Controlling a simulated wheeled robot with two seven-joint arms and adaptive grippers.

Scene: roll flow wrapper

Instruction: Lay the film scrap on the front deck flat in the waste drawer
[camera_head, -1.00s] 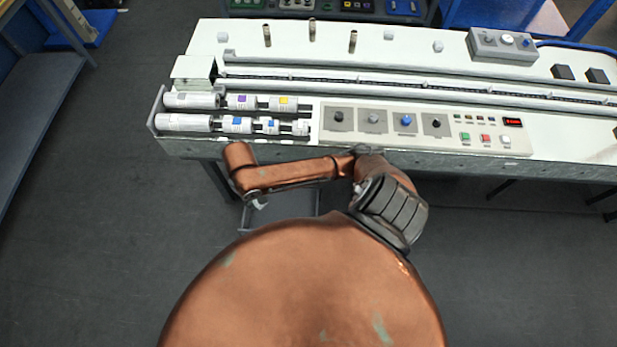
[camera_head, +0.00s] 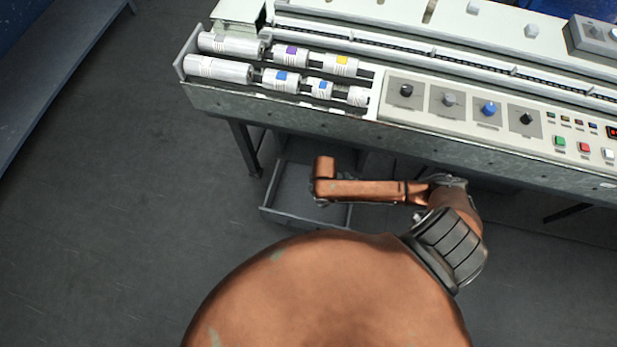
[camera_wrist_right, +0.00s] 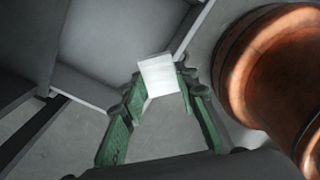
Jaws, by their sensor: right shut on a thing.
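The film scrap is a small white piece (camera_wrist_right: 160,76) in the right wrist view. My right gripper (camera_wrist_right: 158,92) has green fingers, shut on the scrap, which sticks out beyond the fingertips. In the head view, the waste drawer (camera_head: 284,213) is an open grey tray below the front of the machine, and my right arm reaches over its right part. The gripper and scrap are hidden there. A grey, light-rimmed tray that looks like the drawer (camera_wrist_right: 105,45) lies left of the scrap in the wrist view. My left gripper is not in view.
The machine's front edge (camera_head: 400,143) runs above and behind the drawer. Film rolls (camera_head: 218,68) and a knob panel (camera_head: 450,107) sit on its deck. A table leg (camera_head: 245,150) stands left of the drawer. The floor at left is clear.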

